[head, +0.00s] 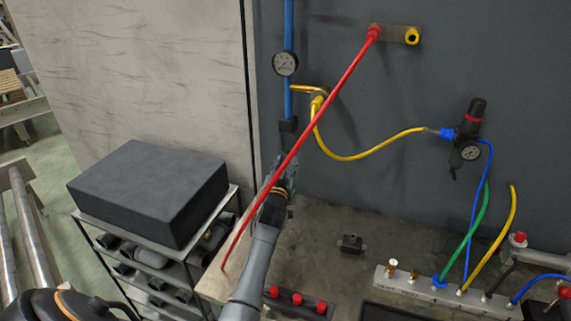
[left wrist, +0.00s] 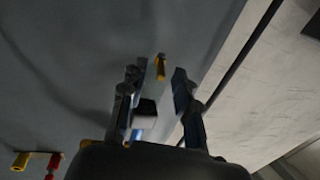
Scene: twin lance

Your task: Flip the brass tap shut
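A small yellow-brass piece (left wrist: 160,66), which looks like the tap's lever, shows against the wall in the left wrist view, beyond and between the fingertips. A dark block with a pale face (left wrist: 146,108) shows nearer, by the left finger. The tap's body is not clear.
A red hose (head: 335,95) slants down from the wall plate (head: 398,33) across my left gripper's area. A yellow hose (head: 365,156) loops right to a regulator (head: 468,130). A dark box (head: 150,190) sits on a rack at left. The bench (head: 335,215) holds a manifold (head: 420,288).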

